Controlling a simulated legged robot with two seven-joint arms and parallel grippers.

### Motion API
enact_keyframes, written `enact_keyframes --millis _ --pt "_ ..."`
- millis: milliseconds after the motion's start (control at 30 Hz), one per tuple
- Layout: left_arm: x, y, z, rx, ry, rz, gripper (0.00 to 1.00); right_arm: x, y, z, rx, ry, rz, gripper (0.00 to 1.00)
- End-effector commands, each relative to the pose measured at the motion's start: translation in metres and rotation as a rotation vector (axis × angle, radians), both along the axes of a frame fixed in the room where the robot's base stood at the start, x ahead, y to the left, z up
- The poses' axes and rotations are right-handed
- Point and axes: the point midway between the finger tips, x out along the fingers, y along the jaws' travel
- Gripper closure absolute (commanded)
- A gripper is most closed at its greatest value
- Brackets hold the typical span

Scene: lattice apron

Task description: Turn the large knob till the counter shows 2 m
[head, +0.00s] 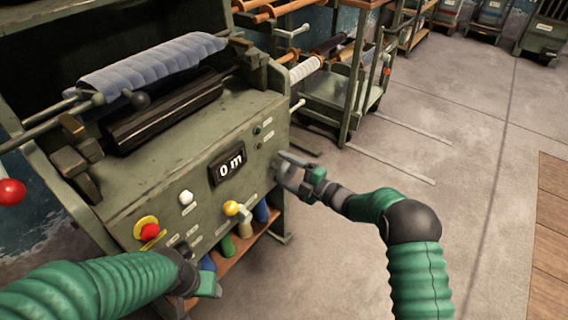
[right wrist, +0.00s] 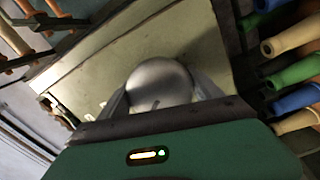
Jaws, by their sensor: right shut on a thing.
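The counter (head: 228,164) on the green machine front reads "0 m". My right gripper (head: 284,172) is at the right end of the panel. In the right wrist view a large round grey knob (right wrist: 160,82) sits between the fingers of my right gripper (right wrist: 160,100), which is shut on it. In the head view the knob is mostly hidden by the gripper. My left gripper (head: 207,287) is low in front of the machine, below the panel, and I cannot tell whether its jaws are open.
The panel has a red button on yellow (head: 149,231), a white knob (head: 186,197) and a yellow knob (head: 231,208). A blue-grey fabric roll (head: 150,65) lies on top. Coloured rolls (head: 244,228) are stored below.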

Motion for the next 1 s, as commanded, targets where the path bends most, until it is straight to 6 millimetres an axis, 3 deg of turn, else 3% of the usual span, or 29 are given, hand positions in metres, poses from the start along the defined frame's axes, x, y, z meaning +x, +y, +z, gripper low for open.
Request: enact_keyframes --millis 400,1000 --pt "0.000 0.000 0.034 0.000 0.000 0.000 0.45 0.000 -0.002 -0.002 0.225 0.326 -0.005 0.67" --pt "0.000 0.000 0.062 0.000 0.000 0.000 0.45 -0.001 -0.002 -0.006 0.543 0.766 -0.009 0.67"
